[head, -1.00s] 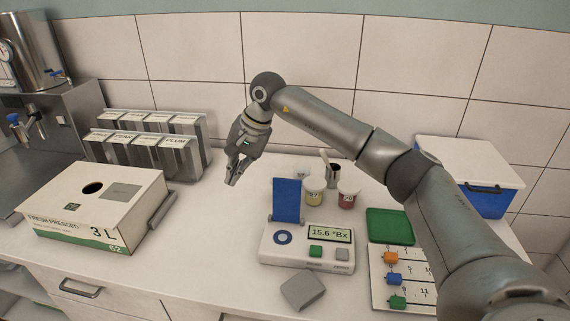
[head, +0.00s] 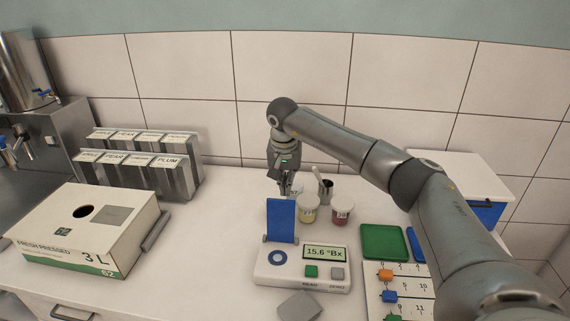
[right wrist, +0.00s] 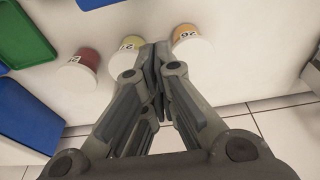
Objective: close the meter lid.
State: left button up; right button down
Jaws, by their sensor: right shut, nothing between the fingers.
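The white meter (head: 301,279) stands on the counter with its display reading 15.6 °Bx. Its blue lid (head: 281,221) stands upright at the left part of the meter, open. My right gripper (head: 285,191) is just behind the lid's top edge, pointing down. In the right wrist view its fingers (right wrist: 153,50) are shut together and empty. I cannot tell whether the fingertips touch the lid. My left gripper is not in view.
Behind the meter stand a yellow cup (head: 308,212), a red cup (head: 341,213) and a metal cup (head: 326,190). An orange cup (right wrist: 187,42) is close beside my fingers. A green tray (head: 385,242) lies right; a juice box (head: 82,228) stands left.

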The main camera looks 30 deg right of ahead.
jog(key=s+a, duration=0.1)
jog(key=s+a+r+p, duration=0.1)
jog(key=s, duration=0.1)
jog(key=shift+a, duration=0.3)
dwell(0.3)
